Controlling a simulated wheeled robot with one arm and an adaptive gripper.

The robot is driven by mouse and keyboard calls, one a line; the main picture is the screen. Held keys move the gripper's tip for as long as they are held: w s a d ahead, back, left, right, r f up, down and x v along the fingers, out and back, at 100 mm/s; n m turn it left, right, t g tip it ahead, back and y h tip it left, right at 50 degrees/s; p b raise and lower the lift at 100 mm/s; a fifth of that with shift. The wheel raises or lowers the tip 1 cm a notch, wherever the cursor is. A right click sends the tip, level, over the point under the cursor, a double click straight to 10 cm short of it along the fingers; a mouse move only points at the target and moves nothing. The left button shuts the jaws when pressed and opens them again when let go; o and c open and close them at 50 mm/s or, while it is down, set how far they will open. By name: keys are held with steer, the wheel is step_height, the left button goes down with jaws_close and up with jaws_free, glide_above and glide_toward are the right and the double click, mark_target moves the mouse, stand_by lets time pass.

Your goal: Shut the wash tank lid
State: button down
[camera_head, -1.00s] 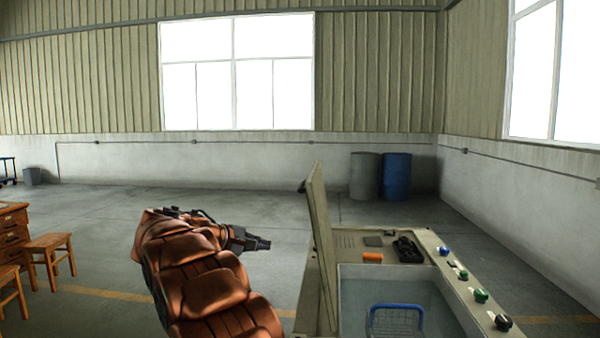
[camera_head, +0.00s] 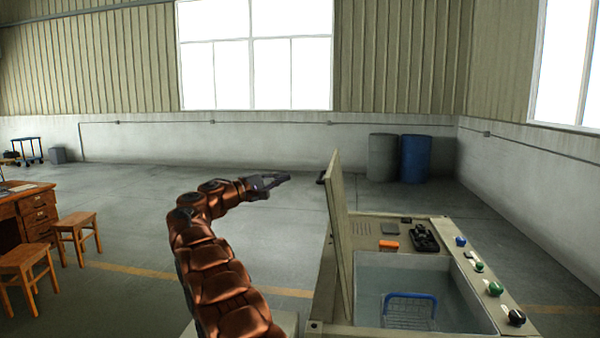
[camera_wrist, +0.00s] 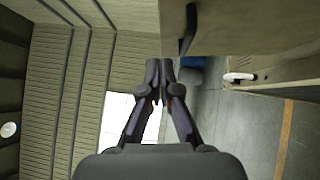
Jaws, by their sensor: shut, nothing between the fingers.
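The wash tank (camera_head: 325,290) stands at the lower right in the head view. Its beige lid (camera_head: 341,235) stands nearly upright on the tank's left side, so the basin is uncovered. Water and a blue-handled wire basket (camera_head: 408,310) show inside. My gripper (camera_head: 286,178) is shut and empty, to the left of the lid's upper part and apart from it in the picture. In the wrist view my gripper's fingers (camera_wrist: 159,68) are together, pointing up the picture. A beige panel, seemingly the lid (camera_wrist: 240,25), fills the upper right there.
An orange block (camera_head: 389,245) and a black object (camera_head: 424,238) lie on the tank's back deck. Knobs (camera_head: 494,288) line its right edge. Grey and blue drums (camera_head: 415,158) stand behind. Wooden stools (camera_head: 76,236) and a desk are at left. Open floor lies between.

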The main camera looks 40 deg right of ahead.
steer(key=s+d+r+p, duration=0.1)
steer(key=s+d+p, duration=0.3)
steer(key=d, duration=0.7)
steer(key=shift+d+r, duration=0.3)
steer(key=shift+r, duration=0.05)
steer(key=shift+s+d, duration=0.1)
steer(key=shift+s, duration=0.05)
stand_by(0.5)
